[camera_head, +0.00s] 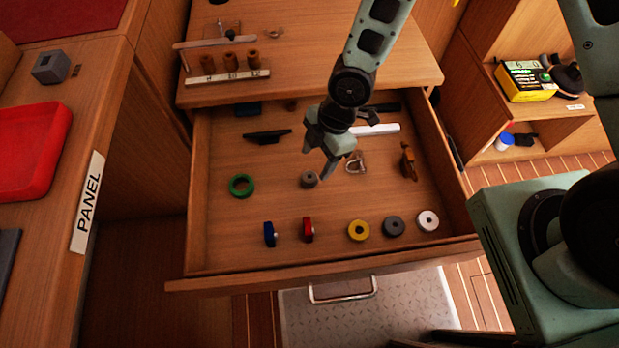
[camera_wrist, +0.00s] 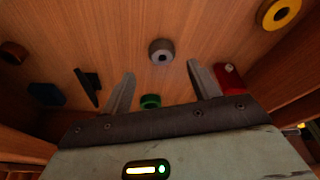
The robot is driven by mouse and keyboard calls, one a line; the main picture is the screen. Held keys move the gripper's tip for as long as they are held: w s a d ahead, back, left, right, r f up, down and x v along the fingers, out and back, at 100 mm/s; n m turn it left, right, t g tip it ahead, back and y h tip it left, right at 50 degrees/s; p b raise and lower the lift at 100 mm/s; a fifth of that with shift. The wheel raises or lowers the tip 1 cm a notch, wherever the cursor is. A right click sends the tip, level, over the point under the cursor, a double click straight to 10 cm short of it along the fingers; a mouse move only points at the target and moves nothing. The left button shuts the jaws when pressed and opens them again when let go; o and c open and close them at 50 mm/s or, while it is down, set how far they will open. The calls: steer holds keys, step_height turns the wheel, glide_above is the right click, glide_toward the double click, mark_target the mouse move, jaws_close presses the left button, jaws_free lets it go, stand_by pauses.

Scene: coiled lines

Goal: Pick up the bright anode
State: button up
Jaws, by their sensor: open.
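A short grey metallic cylinder with a hole in its face (camera_head: 309,180) lies in the middle of the open drawer; it best fits the bright anode, though its label cannot be read. It also shows in the wrist view (camera_wrist: 161,45), just beyond the space between my fingertips. My gripper (camera_head: 320,164) is open and empty, pointing down above the drawer near this cylinder. In the wrist view my gripper (camera_wrist: 161,70) has its two fingers spread wide. The cylinder is not between the fingers.
A green ring (camera_head: 241,186) lies left of the cylinder. A black bracket (camera_head: 267,136) and a shackle (camera_head: 355,163) lie nearby. Drawer walls surround them.

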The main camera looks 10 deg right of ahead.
mark_target(311, 173)
steer(key=shift+b+x, duration=0.5)
steer(key=shift+x, duration=2.3)
steer(key=shift+s, duration=0.15)
steer(key=c, duration=1.1)
